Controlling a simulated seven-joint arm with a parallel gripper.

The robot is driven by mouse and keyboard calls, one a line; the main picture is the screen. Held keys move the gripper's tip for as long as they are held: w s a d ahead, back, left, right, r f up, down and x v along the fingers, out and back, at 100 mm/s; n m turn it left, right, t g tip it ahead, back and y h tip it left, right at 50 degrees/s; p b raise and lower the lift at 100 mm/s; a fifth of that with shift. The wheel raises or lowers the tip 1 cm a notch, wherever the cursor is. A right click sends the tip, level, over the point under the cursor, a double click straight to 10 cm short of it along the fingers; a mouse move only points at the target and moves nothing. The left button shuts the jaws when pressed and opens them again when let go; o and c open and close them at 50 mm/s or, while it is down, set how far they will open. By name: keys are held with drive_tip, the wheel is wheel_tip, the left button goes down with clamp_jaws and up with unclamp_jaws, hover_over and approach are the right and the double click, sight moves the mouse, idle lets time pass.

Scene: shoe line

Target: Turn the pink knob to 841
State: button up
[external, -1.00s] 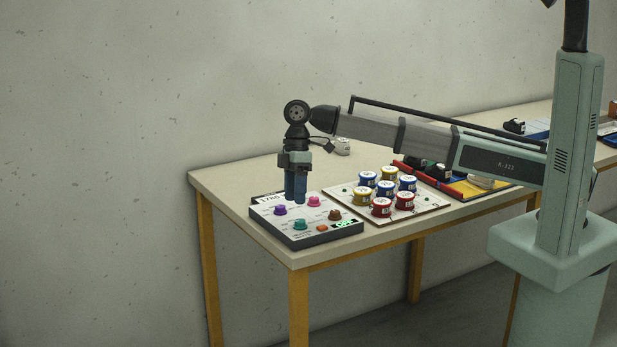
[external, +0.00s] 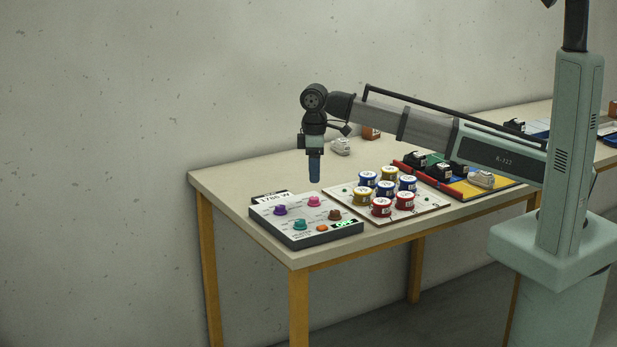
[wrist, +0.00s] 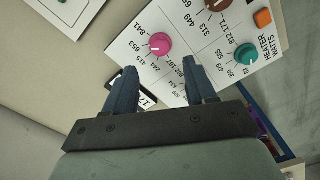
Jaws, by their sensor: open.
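The pink knob (external: 314,201) sits at the back of the control panel (external: 306,238). In the wrist view the pink knob (wrist: 160,43) lies just beyond my fingertips, among printed numbers that include 841 (wrist: 137,28), 653, 415 and 244. A pale mark shows on the knob, but I cannot tell for sure which number it points at. My gripper (external: 314,181) points down above the back of the panel. In the wrist view my gripper (wrist: 160,68) has its two blue fingers apart and empty, not touching the knob.
A board of colored spools (external: 381,206) stands close to the right. A white object (external: 341,146) lies behind.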

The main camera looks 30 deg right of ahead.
sight(314, 198)
drive_tip(key=shift+f, duration=3.4)
clamp_jaws()
